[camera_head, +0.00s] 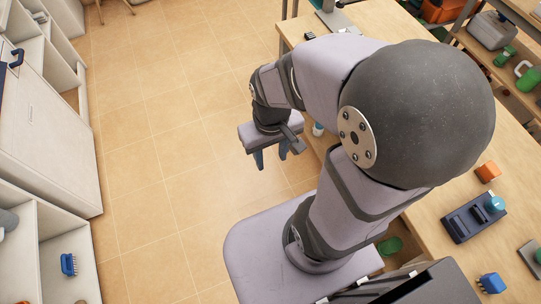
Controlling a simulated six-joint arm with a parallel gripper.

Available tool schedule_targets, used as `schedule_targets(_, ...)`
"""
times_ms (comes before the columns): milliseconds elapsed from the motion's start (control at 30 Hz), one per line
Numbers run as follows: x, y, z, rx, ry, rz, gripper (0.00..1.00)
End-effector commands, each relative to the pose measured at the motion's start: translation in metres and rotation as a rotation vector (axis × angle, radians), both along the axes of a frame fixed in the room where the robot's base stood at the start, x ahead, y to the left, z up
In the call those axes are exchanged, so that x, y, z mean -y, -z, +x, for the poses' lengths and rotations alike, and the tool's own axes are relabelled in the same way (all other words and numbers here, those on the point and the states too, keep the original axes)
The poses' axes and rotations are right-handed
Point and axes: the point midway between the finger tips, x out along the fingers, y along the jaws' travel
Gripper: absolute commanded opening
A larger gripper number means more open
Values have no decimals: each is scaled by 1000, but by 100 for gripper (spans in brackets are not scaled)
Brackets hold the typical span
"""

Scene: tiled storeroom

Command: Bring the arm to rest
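My gripper (271,157) hangs from the folded arm near the middle of the picture, over the tiled floor beside the wooden table's edge. Its two blue-grey fingers point down and stand apart, with nothing visible between them. The arm rises from my base and bends back over itself at a large dark joint. The joint and upper arm hide part of the table behind them.
The wooden table (463,147) on the right bears an orange block (487,172), a dark tray (466,222) and a blue block (491,283). White shelving (40,130) stands at left, with a blue brush (69,264). The tiled floor (150,150) between is clear.

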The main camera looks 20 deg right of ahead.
Motion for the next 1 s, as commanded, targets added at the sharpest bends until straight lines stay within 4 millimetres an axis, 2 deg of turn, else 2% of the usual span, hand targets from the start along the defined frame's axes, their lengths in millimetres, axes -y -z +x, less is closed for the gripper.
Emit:
schedule_targets(400, -4, 0, -4, -4, 24, 2, 39)
schedule_targets(733, -3, -40, -4, -3, 24, 2, 39)
schedule_targets(833, -3, -43, -4, -3, 24, 2, 39)
schedule_targets(1000, -3, -36, -4, -3, 24, 2, 39)
